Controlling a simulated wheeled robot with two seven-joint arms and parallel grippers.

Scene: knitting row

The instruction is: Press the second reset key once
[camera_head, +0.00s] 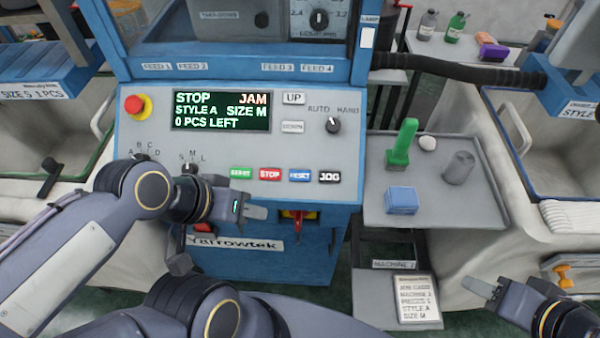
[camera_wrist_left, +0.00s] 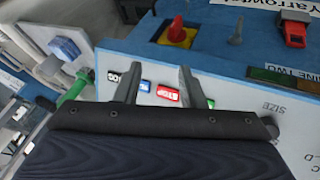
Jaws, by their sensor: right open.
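The blue RESET key (camera_head: 300,175) is on the grey machine panel, between the red STOP key (camera_head: 270,174) and the black JOG key (camera_head: 330,177). My left gripper (camera_head: 262,206) is in front of the panel, below the STOP key in the head view. In the left wrist view its fingers (camera_wrist_left: 160,75) are apart and empty, with the blue key (camera_wrist_left: 145,86) showing between them. I cannot tell touch, but it looks apart from the keys. My right gripper (camera_head: 485,290) is open at the lower right, away from the panel.
The display (camera_head: 222,111) reads STOP, JAM, STYLE A, SIZE M, 0 PCS LEFT. A green START key (camera_head: 241,173), a red emergency button (camera_head: 134,104) and knobs are on the panel. A side tray (camera_head: 470,205) holds a green tool (camera_head: 402,143) and a blue block (camera_head: 402,201).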

